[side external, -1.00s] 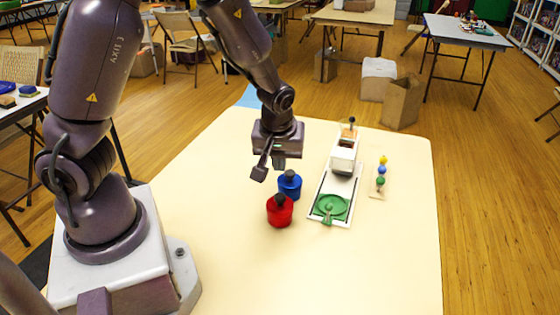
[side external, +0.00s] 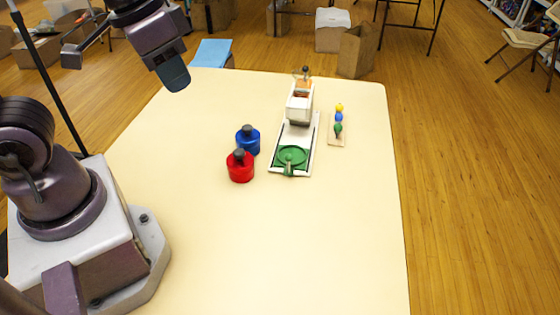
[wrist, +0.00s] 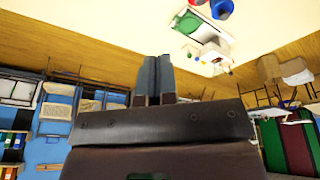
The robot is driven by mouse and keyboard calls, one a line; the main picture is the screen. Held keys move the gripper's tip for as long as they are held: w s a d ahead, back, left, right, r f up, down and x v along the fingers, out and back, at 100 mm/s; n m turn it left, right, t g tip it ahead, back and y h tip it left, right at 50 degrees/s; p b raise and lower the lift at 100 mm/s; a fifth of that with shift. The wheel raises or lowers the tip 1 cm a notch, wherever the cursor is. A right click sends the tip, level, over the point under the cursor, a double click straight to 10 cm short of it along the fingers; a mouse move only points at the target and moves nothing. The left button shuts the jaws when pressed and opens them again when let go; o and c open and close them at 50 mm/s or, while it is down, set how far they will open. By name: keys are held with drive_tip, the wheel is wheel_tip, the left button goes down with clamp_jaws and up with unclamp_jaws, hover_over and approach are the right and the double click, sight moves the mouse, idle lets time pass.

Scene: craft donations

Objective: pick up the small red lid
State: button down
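A small red round piece with a dark knob (side external: 240,170) stands on the cream table, the only red item there; I cannot tell whether it is a lid alone or a lidded pot. A little red shows at the top edge of the wrist view (wrist: 200,2). My gripper (side external: 174,78) is raised at the far left of the table, well apart from the red piece. In the wrist view, its two fingers (wrist: 156,78) are together with nothing between them.
A blue knobbed piece (side external: 248,142) stands close behind the red one. To the right are a white toy with a green disc (side external: 292,156) and a small board with coloured balls (side external: 337,128). The table's front is clear.

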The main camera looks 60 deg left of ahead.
drive_tip(key=c, duration=1.7)
unclamp_jaws()
drive_tip(key=r, duration=0.1)
drive_tip(key=s+r+t, duration=0.1)
drive_tip(key=r+t, duration=0.1)
drive_tip(key=r, duration=0.1)
drive_tip(key=shift+s+a+y, duration=0.35)
drive_tip(key=shift+a+y, duration=0.05)
drive_tip(key=o, duration=0.3)
drive_tip(key=shift+a+r, duration=0.1)
drive_tip(key=shift+r, duration=0.05)
drive_tip(key=o, duration=1.4)
